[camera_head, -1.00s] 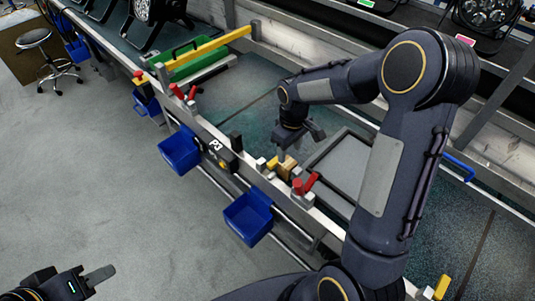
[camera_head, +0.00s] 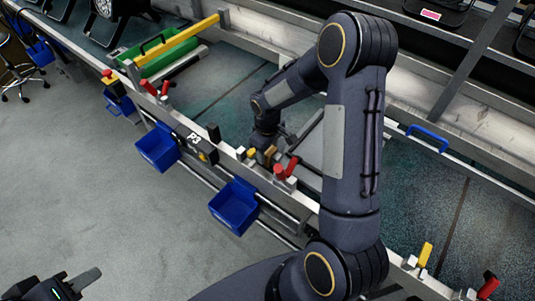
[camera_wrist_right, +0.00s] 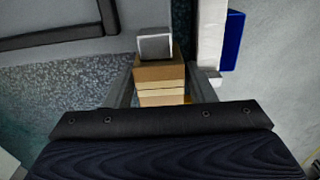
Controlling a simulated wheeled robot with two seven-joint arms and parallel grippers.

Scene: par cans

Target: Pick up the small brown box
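The small brown box (camera_head: 268,155) sits at the inner edge of the workbench, beside red and yellow clamps. In the right wrist view the box (camera_wrist_right: 160,87) shows light and darker brown bands and lies between the two fingers of my right gripper (camera_wrist_right: 163,90). Narrow gaps seem to show beside it, so the fingers look open around it. In the head view my right gripper (camera_head: 264,145) is down at the box, partly hidden. My left gripper (camera_head: 84,281) is at the bottom left over the floor, far from the box; only one finger shows clearly.
A grey-topped block (camera_wrist_right: 155,43) stands just beyond the box. Red clamps (camera_head: 286,168) stand close by on the bench rail. Blue bins (camera_head: 234,206) hang off the bench side. A grey tray with a raised frame (camera_head: 312,145) lies behind my right arm.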

